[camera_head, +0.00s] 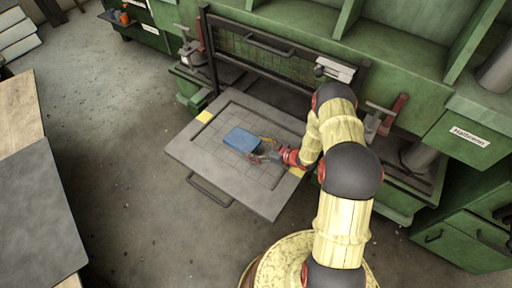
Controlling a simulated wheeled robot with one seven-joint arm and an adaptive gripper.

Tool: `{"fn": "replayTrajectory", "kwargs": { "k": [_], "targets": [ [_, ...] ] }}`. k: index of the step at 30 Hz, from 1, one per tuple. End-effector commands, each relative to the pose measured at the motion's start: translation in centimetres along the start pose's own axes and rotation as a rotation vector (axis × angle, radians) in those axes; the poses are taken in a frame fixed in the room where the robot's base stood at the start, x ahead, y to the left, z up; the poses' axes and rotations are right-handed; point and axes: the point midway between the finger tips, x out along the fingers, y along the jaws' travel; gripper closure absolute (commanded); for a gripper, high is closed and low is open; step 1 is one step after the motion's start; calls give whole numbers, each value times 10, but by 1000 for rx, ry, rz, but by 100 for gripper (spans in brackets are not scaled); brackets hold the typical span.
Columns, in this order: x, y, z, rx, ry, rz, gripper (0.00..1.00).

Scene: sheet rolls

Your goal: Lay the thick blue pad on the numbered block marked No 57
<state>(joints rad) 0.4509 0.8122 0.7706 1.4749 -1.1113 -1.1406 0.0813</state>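The blue pad (240,138) lies on the grid-marked grey plate (185,152) that juts out from the green machine. It looks like a small, thick rectangle. My gripper (260,148) is low over the plate at the pad's right edge, reaching in from the right. Its two fingers are spread apart, one toward the back and one toward the front, close to the pad's right end. I cannot tell whether they touch it. No block with a readable No 57 shows in this view.
The plate has yellow corner patches (205,117) and a front handle (209,190). A black-framed guard (270,65) stands behind it. Green cabinets (468,135) fill the right side; one bears a white label. A dark table (35,215) stands at left, with open floor between.

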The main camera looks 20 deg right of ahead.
Motion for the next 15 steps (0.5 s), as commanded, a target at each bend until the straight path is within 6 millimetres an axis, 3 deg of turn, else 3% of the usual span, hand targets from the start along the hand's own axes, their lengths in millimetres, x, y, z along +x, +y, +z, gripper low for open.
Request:
{"fn": "replayTrajectory", "kwargs": {
  "k": [8, 15],
  "targets": [
    [0, 0, 0, 0, -1, 0, 0],
    [0, 0, 0, 0, -1, 0, 0]
  ]
}}
